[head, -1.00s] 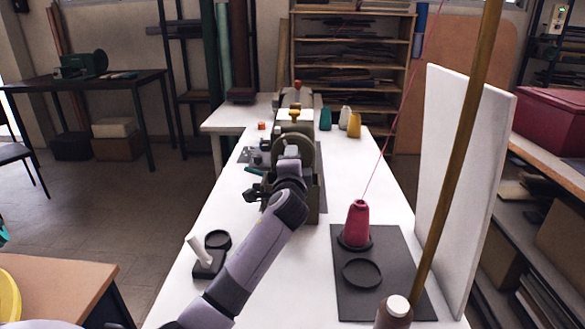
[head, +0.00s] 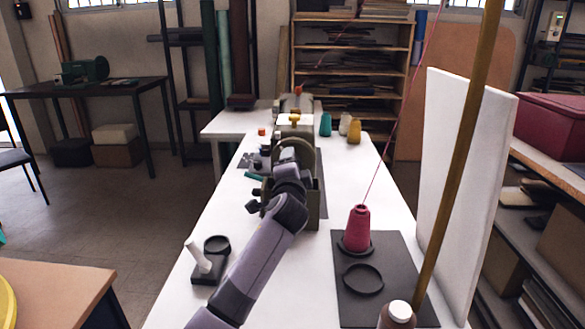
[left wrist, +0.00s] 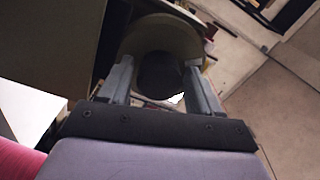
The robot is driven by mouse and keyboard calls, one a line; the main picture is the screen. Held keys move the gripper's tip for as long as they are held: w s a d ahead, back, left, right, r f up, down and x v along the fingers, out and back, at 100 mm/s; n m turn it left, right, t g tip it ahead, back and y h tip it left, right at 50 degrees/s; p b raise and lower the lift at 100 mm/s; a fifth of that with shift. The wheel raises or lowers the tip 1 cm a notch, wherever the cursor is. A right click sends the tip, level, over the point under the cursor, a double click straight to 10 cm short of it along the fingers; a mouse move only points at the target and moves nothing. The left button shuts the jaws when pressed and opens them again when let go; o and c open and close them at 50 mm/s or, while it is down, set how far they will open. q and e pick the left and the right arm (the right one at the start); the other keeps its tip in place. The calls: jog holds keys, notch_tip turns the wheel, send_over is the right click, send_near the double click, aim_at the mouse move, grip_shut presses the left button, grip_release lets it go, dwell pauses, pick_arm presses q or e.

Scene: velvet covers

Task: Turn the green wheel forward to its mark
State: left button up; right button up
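The green wheel (head: 299,150), a dull olive disc, stands upright on a machine (head: 313,200) on the white table. My left arm reaches up to it from the front and hides its lower part. In the left wrist view the olive rim (left wrist: 165,32) curves above a dark round shape. My left gripper (left wrist: 162,80) has its two grey fingers apart, one on each side of that dark shape. I cannot tell whether the fingers touch the wheel. No mark can be made out. My right gripper is not in view.
A red thread cone (head: 357,230) stands on a dark mat (head: 385,260) to the right, its thread running upward. A small black stand (head: 211,270) with a white handle sits left of my arm.

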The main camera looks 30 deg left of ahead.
pick_arm(q)
jog(key=shift+o, duration=0.3)
jog(key=v, duration=0.7)
jog(key=shift+s+r, duration=0.1)
dwell(0.6)
